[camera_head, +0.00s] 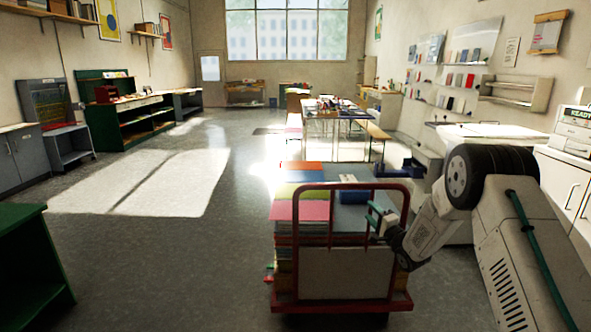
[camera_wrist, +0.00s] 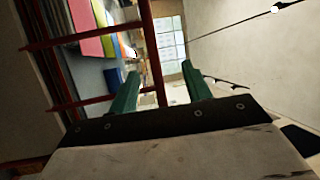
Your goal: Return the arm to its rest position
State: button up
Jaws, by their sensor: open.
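My gripper (camera_head: 378,217) is at the right side of the red-framed cart, close to its upright end frame, at the end of my white and grey arm. The red cart (camera_head: 408,200) carries stacks of coloured sheets (camera_head: 302,210). Its red bars (camera_wrist: 150,50) cross the left of the wrist view, with coloured sheets (camera_wrist: 93,20) behind them. I cannot tell whether the gripper touches the frame.
A long table (camera_head: 335,113) with items and a bench (camera_head: 379,132) stand beyond the cart. A white counter (camera_head: 490,131) and wall shelves (camera_head: 518,85) are on the right. A green shelf unit (camera_head: 130,125) and grey cabinet (camera_head: 22,155) stand left. The floor (camera_head: 190,250) left of the cart is clear.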

notch_tip(320, 180, down, 10)
jog(key=s+d+n+g+h, duration=0.2)
jog(key=d+g+h, duration=0.1)
jog(key=g+h, duration=0.15)
jog(key=s+d+n+g+h, duration=0.2)
jog(key=s+n+g, duration=0.15)
jog(key=s, duration=0.25)
jog(key=s+a+r+n+g, duration=0.1)
jog(key=s+r, duration=0.8)
jog(key=s, duration=0.9)
jog(key=s+a+r+n+g, duration=0.2)
jog(key=s+r+g, duration=0.3)
jog(key=s, duration=1.3)
jog(key=s+a+r+n+g, duration=0.2)
jog(key=s+r+n+g, duration=0.1)
jog(key=s+r, duration=1.1)
jog(key=s+n+h, duration=0.1)
jog(key=s, duration=0.3)
jog(key=shift+s, duration=0.15)
